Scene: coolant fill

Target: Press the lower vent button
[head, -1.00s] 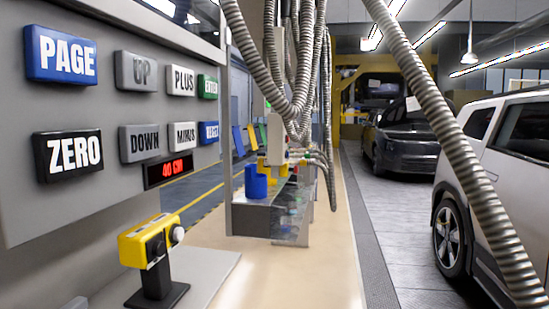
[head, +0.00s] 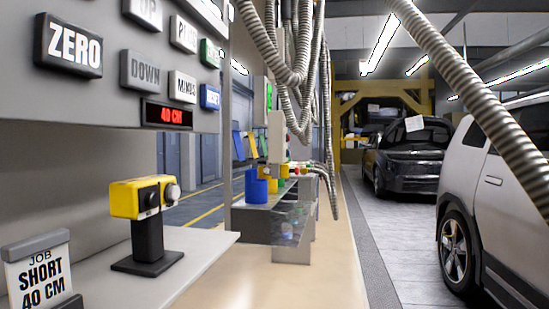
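No button in view is clearly labelled as the lower vent button. A yellow control box (head: 140,197) stands on a black post and foot on the light grey ledge at the lower left. Its right end carries dark round parts and a pale knob (head: 172,193); no lettering is readable there. A grey wall panel (head: 112,90) above holds ZERO (head: 68,45), DOWN (head: 146,71) and MINUS (head: 183,86) buttons, and a small blue button (head: 210,97) with unclear lettering. A red display (head: 167,114) reads 40 CM. My gripper is not in view.
A sign (head: 40,274) reads JOB SHORT 40 CM. Grey corrugated hoses (head: 478,90) hang in the middle and cross the upper right. A shelf with a blue cup (head: 256,187) stands mid-view. A white car (head: 500,170) and a dark car (head: 415,150) stand to the right.

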